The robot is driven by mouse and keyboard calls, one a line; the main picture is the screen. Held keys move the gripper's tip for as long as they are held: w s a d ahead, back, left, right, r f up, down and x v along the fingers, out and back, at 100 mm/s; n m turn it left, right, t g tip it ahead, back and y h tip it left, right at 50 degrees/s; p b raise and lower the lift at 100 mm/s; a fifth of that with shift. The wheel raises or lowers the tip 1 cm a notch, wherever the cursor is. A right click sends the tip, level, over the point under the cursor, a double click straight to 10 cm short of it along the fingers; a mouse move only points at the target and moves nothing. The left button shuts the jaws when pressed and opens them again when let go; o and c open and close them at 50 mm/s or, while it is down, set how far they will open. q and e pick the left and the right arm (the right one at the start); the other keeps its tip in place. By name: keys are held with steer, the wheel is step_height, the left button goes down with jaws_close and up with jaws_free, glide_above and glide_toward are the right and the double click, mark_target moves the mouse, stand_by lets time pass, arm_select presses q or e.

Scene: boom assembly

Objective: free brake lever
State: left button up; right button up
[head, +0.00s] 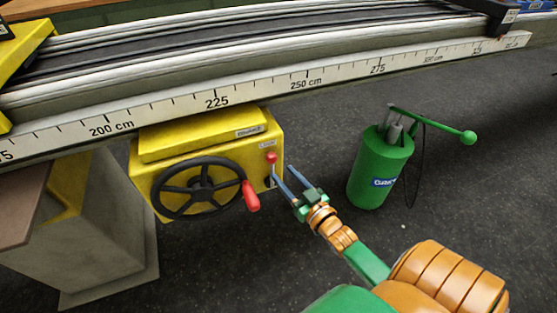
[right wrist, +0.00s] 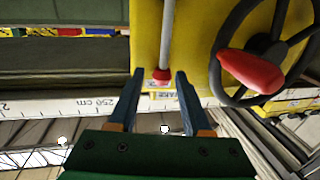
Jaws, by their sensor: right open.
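The brake lever is a thin grey rod with a red knob (head: 271,157) on the right part of a yellow box (head: 190,140). Its knob (right wrist: 161,76) and rod (right wrist: 167,35) also show in the right wrist view, beside a small label. My right gripper (head: 284,170) is open just right of the lever, fingers pointing at the box. In the right wrist view the knob appears between its two fingertips; I cannot tell whether they touch it. My left gripper is not in view.
A black handwheel (head: 203,184) with a red handle (head: 250,196) is left of the lever, close to my gripper. A scaled rail (head: 250,91) runs above the box. A green canister (head: 378,172) with a lever stands at right on the dark floor.

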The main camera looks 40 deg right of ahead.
mark_target(273, 165)
steer(key=w+b, duration=0.1)
steer(key=w, duration=0.4)
steer(key=shift+a, duration=0.15)
jaws_close()
stand_by(1.1)
